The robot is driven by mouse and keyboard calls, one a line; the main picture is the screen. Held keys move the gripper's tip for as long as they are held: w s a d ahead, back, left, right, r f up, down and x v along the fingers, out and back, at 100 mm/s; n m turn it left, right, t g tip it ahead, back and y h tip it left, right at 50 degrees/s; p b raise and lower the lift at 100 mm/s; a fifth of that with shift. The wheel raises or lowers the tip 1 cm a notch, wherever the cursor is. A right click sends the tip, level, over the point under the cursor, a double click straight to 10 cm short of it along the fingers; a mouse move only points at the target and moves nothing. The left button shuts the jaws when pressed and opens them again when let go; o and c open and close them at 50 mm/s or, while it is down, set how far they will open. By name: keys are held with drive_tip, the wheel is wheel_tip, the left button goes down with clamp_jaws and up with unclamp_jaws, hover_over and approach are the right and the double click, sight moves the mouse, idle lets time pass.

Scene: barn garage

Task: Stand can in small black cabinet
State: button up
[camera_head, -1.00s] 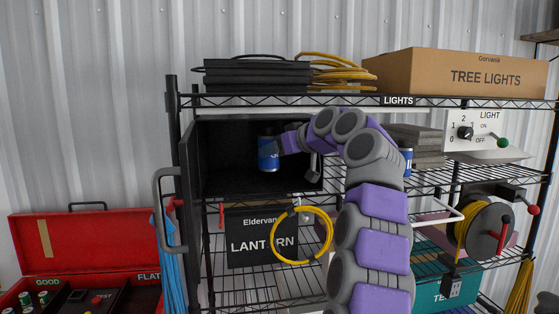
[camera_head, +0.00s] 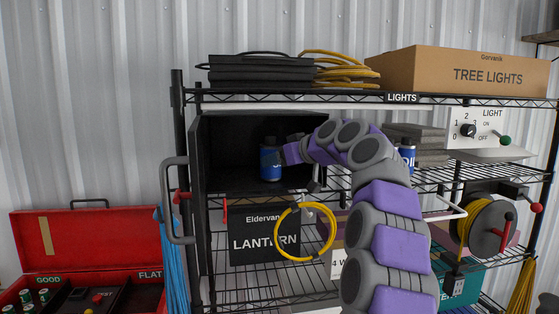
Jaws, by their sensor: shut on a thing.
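A blue can (camera_head: 270,163) with a dark top is upright inside the open small black cabinet (camera_head: 225,165). The cabinet sits on the middle shelf of the rack. My gripper (camera_head: 284,152) reaches into the cabinet from the right and is shut on the can. The fingers are mostly hidden at the can's right side. I cannot tell whether the can's base touches the cabinet floor. A second blue can (camera_head: 407,158) stands on the shelf to the right, partly behind my arm.
The cabinet's grey handle (camera_head: 170,200) juts out at the left. A black lantern box (camera_head: 262,238) and a yellow cable loop (camera_head: 304,259) are below the cabinet. Grey folded stacks (camera_head: 418,145) lie to the right. A tree lights box (camera_head: 462,72) is on top.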

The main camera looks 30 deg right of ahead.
drive_tip(key=shift+f, duration=0.15)
drive_tip(key=o, duration=0.8)
drive_tip(key=shift+d, duration=0.1)
drive_tip(key=o, duration=0.4)
drive_tip(key=shift+d+f, duration=0.1)
drive_tip(key=shift+d, duration=0.6)
drive_tip(key=shift+a, duration=0.5)
drive_tip(key=shift+s+r, duration=0.15)
drive_tip(key=shift+r, duration=0.2)
drive_tip(key=d+b+v, duration=0.1)
drive_tip(key=b+v, duration=0.1)
drive_tip(key=v, duration=0.9)
drive_tip(key=s+a+f+m+g, duration=0.1)
drive_tip(key=s+a+f+g, duration=0.35)
drive_tip(key=a+f, duration=0.7)
drive_tip(key=s+a+f+g, duration=0.4)
drive_tip(key=s+a+f, duration=0.2)
drive_tip(key=a+f, duration=0.55)
drive_tip(key=s+f+g+h, duration=0.1)
drive_tip(key=s+f+g, duration=0.1)
drive_tip(key=s+f, duration=0.5)
drive_tip(key=s+a+f+m+g+h, duration=0.1)
drive_tip(key=s+f+g, duration=0.1)
drive_tip(key=s+f, duration=0.5)
drive_tip(key=s+f+m+g+h, duration=0.1)
drive_tip(key=s+f, duration=0.6)
drive_tip(key=s, duration=0.8)
drive_tip(key=shift+s+a+g+h, duration=0.25)
drive_tip(key=shift+g+h, duration=0.25)
drive_tip(key=shift+g, duration=0.35)
